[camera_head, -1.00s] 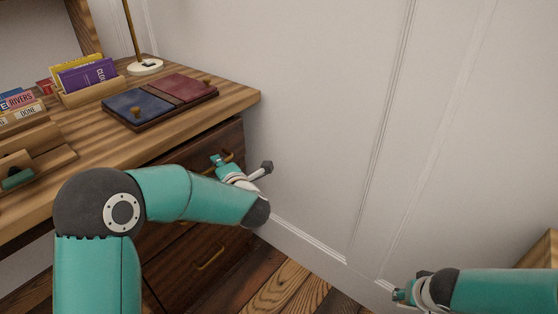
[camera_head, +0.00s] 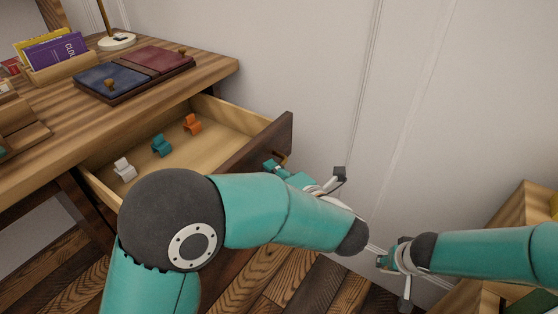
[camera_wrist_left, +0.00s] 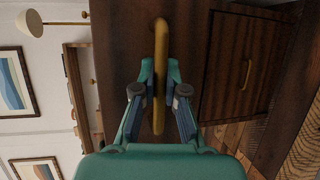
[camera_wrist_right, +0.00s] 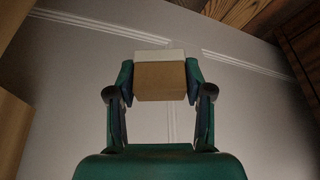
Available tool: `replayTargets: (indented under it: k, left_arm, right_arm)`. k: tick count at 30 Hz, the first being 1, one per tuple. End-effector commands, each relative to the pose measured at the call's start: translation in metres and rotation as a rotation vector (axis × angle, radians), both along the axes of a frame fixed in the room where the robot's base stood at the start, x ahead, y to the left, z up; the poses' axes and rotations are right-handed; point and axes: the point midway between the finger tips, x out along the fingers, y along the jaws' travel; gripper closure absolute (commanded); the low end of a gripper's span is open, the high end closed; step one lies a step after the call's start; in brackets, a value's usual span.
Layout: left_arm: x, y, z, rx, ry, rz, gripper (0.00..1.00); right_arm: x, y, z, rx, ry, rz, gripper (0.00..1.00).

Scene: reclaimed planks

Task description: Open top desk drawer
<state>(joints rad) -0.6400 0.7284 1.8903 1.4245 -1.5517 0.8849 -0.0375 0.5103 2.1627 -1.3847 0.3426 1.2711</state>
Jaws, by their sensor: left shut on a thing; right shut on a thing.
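The top desk drawer (camera_head: 215,136) is pulled out, with its pale wooden inside showing. Its dark front (camera_head: 262,145) stands well away from the desk. My left gripper (camera_head: 276,166) is shut on the drawer's brass handle (camera_head: 282,157). In the left wrist view the handle (camera_wrist_left: 160,40) passes between the two fingers (camera_wrist_left: 159,78). My right gripper (camera_head: 384,262) is off to the right, apart from the desk. In the right wrist view its fingers (camera_wrist_right: 160,88) are shut on a tan block with a pale top (camera_wrist_right: 160,75). The block is hard to make out in the head view.
The drawer holds a white clip (camera_head: 125,169), a teal clip (camera_head: 161,145) and an orange clip (camera_head: 192,124). A wooden crate (camera_head: 525,205) stands at right. A lower drawer (camera_wrist_left: 240,70) is closed.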

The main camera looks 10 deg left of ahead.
Motion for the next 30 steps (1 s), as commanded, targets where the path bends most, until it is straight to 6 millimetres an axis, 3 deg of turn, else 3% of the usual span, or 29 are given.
replayTargets:
  k: [6,18,19,24,30]
  left_arm:
    - [-0.008,-0.017,-0.003,-0.001,0.008,-0.001,1.0]
    - [-0.009,-0.019,-0.004,-0.001,0.009,0.0,1.0]
    - [-0.009,-0.019,-0.004,-0.001,0.009,0.0,0.88]
    - [-0.009,-0.019,-0.003,-0.001,0.007,0.001,0.63]
    - [-0.009,-0.018,-0.001,-0.001,0.004,0.001,0.63]
  right_arm:
    - [0.0,0.0,0.0,0.0,0.0,0.0,0.87]
    - [0.0,0.0,0.0,0.0,0.0,0.0,0.87]
    - [0.0,0.0,0.0,0.0,0.0,0.0,0.87]
    - [0.0,0.0,0.0,0.0,0.0,0.0,0.87]
    - [0.0,0.001,0.0,0.0,0.0,0.001,0.87]
